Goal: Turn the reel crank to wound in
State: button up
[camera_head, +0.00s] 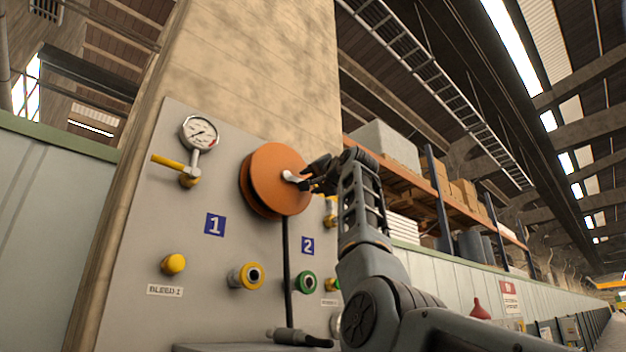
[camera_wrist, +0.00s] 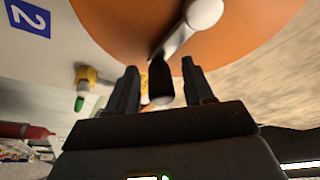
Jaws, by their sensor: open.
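The orange reel (camera_head: 278,178) is mounted on the grey panel against the pillar. Its pale crank arm (camera_head: 291,176) starts at the reel's hub and points right toward my gripper (camera_head: 312,178). In the wrist view the reel (camera_wrist: 120,22) fills the top, with the light crank arm (camera_wrist: 192,24) ending in a black handle (camera_wrist: 160,80). My gripper (camera_wrist: 157,78) is open, with one finger on each side of the black handle. I cannot tell whether either finger touches it. In the head view my gripper hides the handle.
A gauge (camera_head: 199,133) with a yellow valve lever (camera_head: 168,161) is left of the reel. Below are a yellow knob (camera_head: 173,264), a yellow port (camera_head: 246,276) and a green port (camera_head: 305,282). A black hose (camera_head: 287,255) hangs from the reel. A dark tool (camera_head: 299,338) lies on a ledge.

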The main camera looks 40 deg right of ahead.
grip_shut()
jog(key=shift+s+f, duration=0.1)
dwell(0.5)
